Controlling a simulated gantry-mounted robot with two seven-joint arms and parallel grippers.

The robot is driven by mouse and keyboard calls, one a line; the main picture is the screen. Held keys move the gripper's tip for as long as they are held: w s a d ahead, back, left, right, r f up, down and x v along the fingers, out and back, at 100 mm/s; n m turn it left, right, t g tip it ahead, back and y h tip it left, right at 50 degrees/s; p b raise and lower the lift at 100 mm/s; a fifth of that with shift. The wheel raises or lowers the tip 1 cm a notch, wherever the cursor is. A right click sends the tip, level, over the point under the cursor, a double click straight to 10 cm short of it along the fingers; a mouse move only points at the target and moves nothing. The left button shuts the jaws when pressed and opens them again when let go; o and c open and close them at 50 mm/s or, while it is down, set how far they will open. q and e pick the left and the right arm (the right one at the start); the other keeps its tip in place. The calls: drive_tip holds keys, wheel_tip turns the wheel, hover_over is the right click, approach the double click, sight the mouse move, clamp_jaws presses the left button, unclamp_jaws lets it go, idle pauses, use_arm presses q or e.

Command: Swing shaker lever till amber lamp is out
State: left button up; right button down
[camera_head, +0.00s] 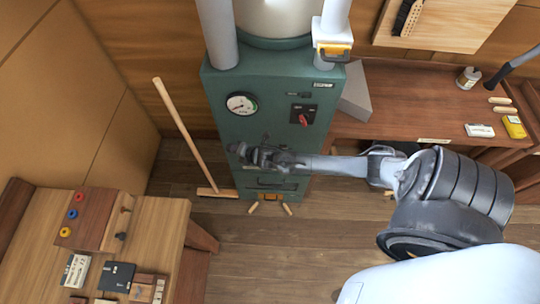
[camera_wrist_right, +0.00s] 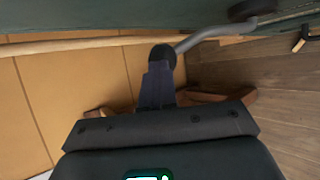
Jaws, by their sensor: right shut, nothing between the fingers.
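A green cabinet machine (camera_head: 222,85) stands against the back wall, with a round gauge (camera_head: 241,104) and a red switch (camera_head: 303,120) on its front. My right gripper (camera_head: 236,149) is in front of the cabinet, below the gauge; it is shut and empty. In the right wrist view, the shaker lever (camera_wrist_right: 205,37) is a bent grey rod ending in a black knob (camera_wrist_right: 162,56). The shut fingers (camera_wrist_right: 158,85) are right at the knob; I cannot tell whether they touch it. In the head view my gripper hides most of the lever. I cannot make out a lit amber lamp.
A broom (camera_head: 180,130) leans left of the cabinet. A wooden bench (camera_head: 155,215) with small items is at the lower left. A brown worktop (camera_head: 420,100) lies to the right. The floor (camera_head: 255,250) in front is open.

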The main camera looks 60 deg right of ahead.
drive_tip(key=shift+s+f, duration=0.1)
drive_tip(key=p+v, duration=0.4)
drive_tip(key=v, duration=1)
drive_tip(key=c, duration=1.8)
unclamp_jaws()
drive_tip(key=shift+d, duration=0.15)
